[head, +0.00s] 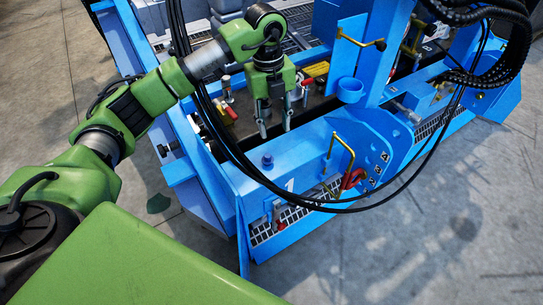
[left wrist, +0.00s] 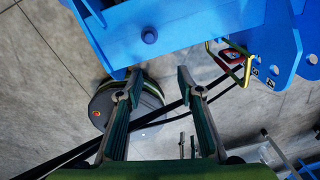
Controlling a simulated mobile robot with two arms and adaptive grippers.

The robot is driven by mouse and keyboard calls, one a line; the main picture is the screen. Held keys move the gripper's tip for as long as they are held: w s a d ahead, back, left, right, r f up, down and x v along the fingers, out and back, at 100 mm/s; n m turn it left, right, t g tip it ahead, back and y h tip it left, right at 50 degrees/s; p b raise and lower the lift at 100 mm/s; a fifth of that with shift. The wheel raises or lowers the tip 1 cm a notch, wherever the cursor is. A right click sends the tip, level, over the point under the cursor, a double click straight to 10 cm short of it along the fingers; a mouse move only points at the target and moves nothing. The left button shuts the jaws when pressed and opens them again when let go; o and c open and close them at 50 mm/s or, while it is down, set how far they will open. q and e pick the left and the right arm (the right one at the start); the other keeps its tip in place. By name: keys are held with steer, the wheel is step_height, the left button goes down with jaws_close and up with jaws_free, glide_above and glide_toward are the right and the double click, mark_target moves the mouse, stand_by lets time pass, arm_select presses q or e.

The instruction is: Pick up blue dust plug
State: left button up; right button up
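The blue dust plug (head: 267,160) looks like a small round knob standing on the top face of the blue frame's front beam. In the left wrist view it is the dark blue round knob (left wrist: 149,36) on the blue beam, beyond the fingertips. My left gripper (head: 275,126) points down behind the plug in the head view, apart from it. Its two fingers are spread with nothing between them, also in the left wrist view (left wrist: 160,78). My right gripper is in neither view.
A yellow bent handle (head: 341,160) and a red part (head: 352,178) stand right of the plug. A blue cup (head: 350,90) is on the upright. Black cables (head: 222,140) loop across the frame near my left gripper. Grey floor (head: 440,230) is clear at right.

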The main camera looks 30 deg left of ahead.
arm_select(q)
steer(key=a, duration=0.2)
steer(key=b, duration=0.2)
glide_above(268, 155)
steer(key=shift+n+y, duration=0.3)
steer(key=shift+y, duration=0.1)
steer(key=f, duration=0.6)
steer(key=shift+s+f, duration=0.35)
steer(key=shift+s, duration=0.05)
steer(key=f, duration=0.4)
steer(key=f+b, duration=0.1)
steer(key=f, duration=0.1)
steer(key=shift+w, duration=0.3)
steer(key=shift+f, duration=0.15)
steer(key=c, duration=0.9)
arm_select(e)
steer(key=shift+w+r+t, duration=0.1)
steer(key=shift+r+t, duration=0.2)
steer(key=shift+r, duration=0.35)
